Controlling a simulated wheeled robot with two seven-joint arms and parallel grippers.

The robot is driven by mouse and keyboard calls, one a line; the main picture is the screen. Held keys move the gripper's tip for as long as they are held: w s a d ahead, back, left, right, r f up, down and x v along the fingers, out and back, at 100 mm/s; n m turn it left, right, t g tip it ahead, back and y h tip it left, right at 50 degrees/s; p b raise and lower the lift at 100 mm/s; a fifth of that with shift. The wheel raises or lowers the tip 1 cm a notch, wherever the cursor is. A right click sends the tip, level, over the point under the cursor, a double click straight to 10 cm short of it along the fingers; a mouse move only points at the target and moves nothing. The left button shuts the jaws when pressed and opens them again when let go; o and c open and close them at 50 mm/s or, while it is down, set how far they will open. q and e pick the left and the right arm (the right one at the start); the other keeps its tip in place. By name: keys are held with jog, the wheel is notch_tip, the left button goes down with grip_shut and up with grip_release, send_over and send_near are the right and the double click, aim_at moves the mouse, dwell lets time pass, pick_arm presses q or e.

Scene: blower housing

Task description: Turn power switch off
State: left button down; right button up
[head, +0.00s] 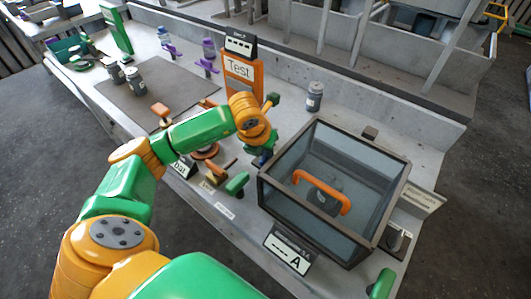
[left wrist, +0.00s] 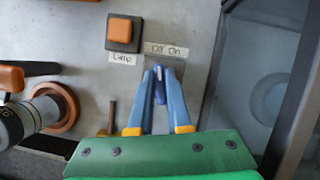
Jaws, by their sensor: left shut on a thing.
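The power switch (left wrist: 160,90) shows in the left wrist view as a small blue lever with a pale tip, in front of a grey plate. A label (left wrist: 166,50) above it seems to read "Off On". My left gripper (left wrist: 160,80) has its blue fingers closed in on both sides of the lever, and is shut on it. In the head view my left gripper (head: 262,160) is low over the bench, just left of the glass box, and its own wrist hides the switch. Which way the lever is set is hard to tell. My right gripper is not in view.
A glass box (head: 385,165) with an orange handle (head: 322,190) stands close right of my gripper. An orange button (left wrist: 123,32) labelled "Lamp" is near the switch. An orange "Test" sign (head: 243,75) stands behind. A dark cylinder (left wrist: 20,122) is at the left.

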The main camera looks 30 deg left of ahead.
aim_at(263, 162)
pick_arm(q)
jog(key=shift+n+y+b, duration=0.45)
jog(key=shift+n+y, duration=0.15)
jog(key=shift+n, duration=0.9)
jog(key=shift+a+n, duration=0.1)
jog(key=shift+n, duration=0.2)
jog(key=c, duration=0.9)
grip_release()
jog(key=shift+o, duration=0.2)
jog(key=v, duration=0.7)
jog(key=shift+r, duration=0.1)
